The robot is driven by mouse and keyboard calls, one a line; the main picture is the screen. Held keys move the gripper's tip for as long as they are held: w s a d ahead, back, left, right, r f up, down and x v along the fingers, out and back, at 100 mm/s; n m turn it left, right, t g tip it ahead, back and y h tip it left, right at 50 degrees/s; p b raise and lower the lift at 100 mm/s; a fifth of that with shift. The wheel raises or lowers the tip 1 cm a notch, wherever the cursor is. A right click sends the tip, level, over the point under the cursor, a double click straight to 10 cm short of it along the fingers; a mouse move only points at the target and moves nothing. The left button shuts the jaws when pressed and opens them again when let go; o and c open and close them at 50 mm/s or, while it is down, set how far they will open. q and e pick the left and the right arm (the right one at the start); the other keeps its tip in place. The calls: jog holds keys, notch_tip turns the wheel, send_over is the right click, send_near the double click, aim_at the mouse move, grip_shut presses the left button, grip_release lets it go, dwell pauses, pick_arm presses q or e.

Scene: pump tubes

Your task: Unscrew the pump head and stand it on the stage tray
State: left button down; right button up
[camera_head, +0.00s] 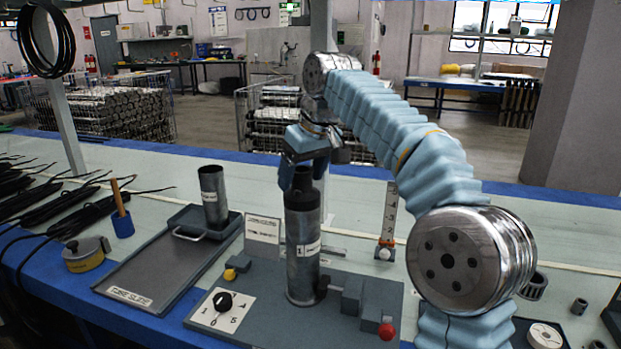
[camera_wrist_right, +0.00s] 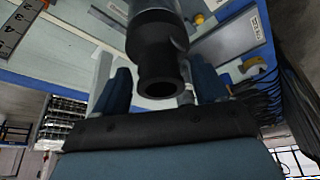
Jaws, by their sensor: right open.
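A dark grey pump tube (camera_head: 303,255) with a white label marked 1 stands upright in a fixture on a grey base plate. Its black pump head (camera_head: 301,198) is on top; in the right wrist view the pump head (camera_wrist_right: 160,55) shows a round open end. My right gripper (camera_head: 302,172) is over the pump head, pointing down. In the right wrist view its blue fingers (camera_wrist_right: 158,90) are apart, one on each side of the head, with gaps visible. A grey tray (camera_head: 140,285) with a front label lies to the left. My left gripper is out of view.
A second grey tube (camera_head: 213,197) stands at the tray's back. A black dial (camera_head: 222,302), a red knob (camera_head: 387,331) and a numbered post (camera_head: 388,222) surround the fixture. A yellow-banded pot (camera_head: 86,254) and black cables (camera_head: 40,210) lie left.

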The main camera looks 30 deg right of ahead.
jog(key=shift+f, duration=0.15)
jog(key=c, duration=1.2)
jog(key=o, duration=0.7)
jog(key=shift+c, duration=0.2)
jog(key=c, duration=0.7)
jog(key=shift+w, duration=0.1)
jog(key=shift+r, duration=1.3)
jog(key=shift+r, duration=1.5)
